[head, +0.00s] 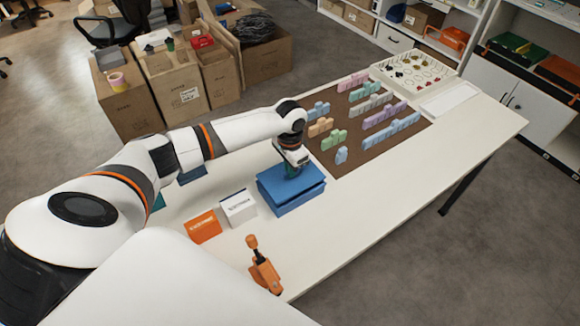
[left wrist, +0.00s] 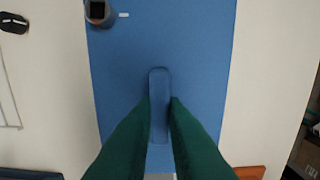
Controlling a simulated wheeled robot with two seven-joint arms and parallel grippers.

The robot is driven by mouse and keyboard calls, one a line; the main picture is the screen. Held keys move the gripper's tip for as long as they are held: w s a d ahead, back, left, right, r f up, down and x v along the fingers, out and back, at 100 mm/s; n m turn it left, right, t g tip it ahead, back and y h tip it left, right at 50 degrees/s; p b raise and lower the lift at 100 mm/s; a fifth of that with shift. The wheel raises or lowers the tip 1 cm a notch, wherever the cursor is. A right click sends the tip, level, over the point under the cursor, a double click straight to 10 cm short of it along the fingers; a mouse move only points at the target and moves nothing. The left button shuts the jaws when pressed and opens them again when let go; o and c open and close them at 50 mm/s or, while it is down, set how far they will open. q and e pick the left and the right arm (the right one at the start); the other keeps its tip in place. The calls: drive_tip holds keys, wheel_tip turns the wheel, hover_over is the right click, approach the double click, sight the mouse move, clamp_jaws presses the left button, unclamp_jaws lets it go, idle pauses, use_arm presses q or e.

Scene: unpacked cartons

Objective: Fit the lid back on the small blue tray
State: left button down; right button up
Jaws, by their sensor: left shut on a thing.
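The blue lid (head: 272,180) is at the top of the small blue tray (head: 298,203) near the middle of the table. Its edges look slightly uneven against the tray, and I cannot tell whether it is fully seated. My left gripper (head: 292,171) comes down on the lid from above. In the left wrist view, the green fingers of the gripper (left wrist: 160,108) are shut on the raised bar handle (left wrist: 159,85) of the lid (left wrist: 195,50). The tray is hidden below the lid there. My right gripper is not in view.
An orange box (head: 203,227) and a white box (head: 238,207) stand left of the tray. An orange clamp-like tool (head: 264,268) is at the front edge. A brown mat (head: 350,155) with pastel blocks lies behind. The table right of the tray is clear.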

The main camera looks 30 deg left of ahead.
use_arm(q)
drive_tip(key=shift+f, duration=0.15)
drive_tip(key=shift+f+b, duration=0.5)
drive_tip(key=shift+f, duration=0.5)
drive_tip(key=c, duration=1.4)
unclamp_jaws()
wheel_tip(320, 180, up, 12)
drive_tip(key=shift+b, duration=0.6)
